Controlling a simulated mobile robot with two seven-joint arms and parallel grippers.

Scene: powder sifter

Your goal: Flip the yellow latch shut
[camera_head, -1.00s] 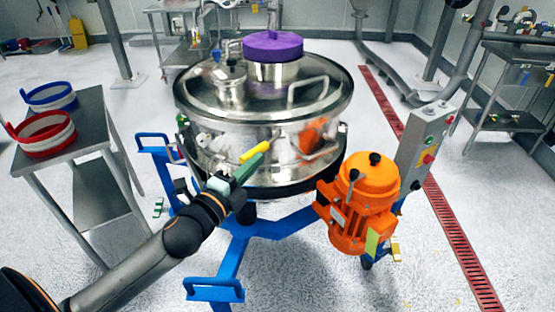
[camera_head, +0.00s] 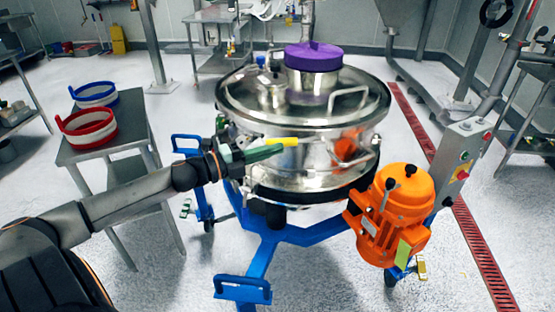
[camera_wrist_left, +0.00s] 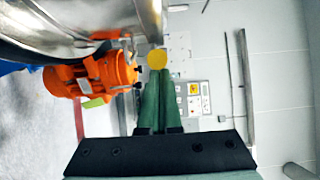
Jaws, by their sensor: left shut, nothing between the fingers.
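The yellow latch (camera_head: 283,141) shows as a short bar on the near side of the steel sifter (camera_head: 310,176), below its lid, lying nearly level. My left gripper (camera_head: 272,149) has green fingers, is shut and empty, and points right, with its tips at or just below the latch's left part. In the left wrist view the latch (camera_wrist_left: 157,59) shows end-on as a yellow disc just beyond the closed fingertips (camera_wrist_left: 160,78). Whether they touch, I cannot tell. The latch's base is hidden. My right gripper is not in view.
An orange motor (camera_head: 391,214) and a grey control box (camera_head: 461,158) stand right of the sifter. A purple cap (camera_head: 313,56) tops it, and a blue frame (camera_head: 258,262) carries it. A steel table (camera_head: 100,152) with red and blue rings stands at the left.

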